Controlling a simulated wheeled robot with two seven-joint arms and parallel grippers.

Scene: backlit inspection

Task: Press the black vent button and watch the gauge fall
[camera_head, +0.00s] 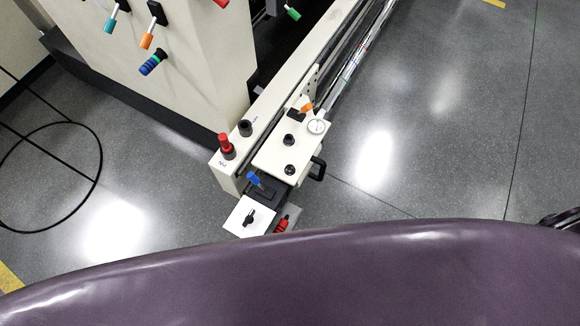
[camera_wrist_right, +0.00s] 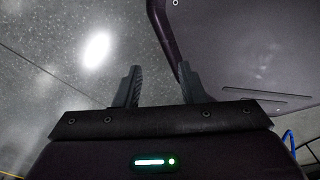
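A small round gauge (camera_head: 317,126) with a white face sits on the cream box at the end of a long rail; its needle is too small to read. Several black knob-like parts are near it: one (camera_head: 289,139) beside the gauge, one (camera_head: 290,170) lower on the same box, and one (camera_head: 245,128) on the cream rail. I cannot tell which is the vent button. My right gripper (camera_wrist_right: 160,67) shows in the right wrist view, with its two dark fingers apart and nothing between them. My left gripper is not in view.
A red knob (camera_head: 226,146), a blue lever (camera_head: 255,179) and an orange lever (camera_head: 306,108) are close by. A black handle (camera_head: 317,168) juts from the box's right side. A cream cabinet (camera_head: 180,60) stands at upper left, a black wire ring (camera_head: 98,165) at left. Floor at right is clear.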

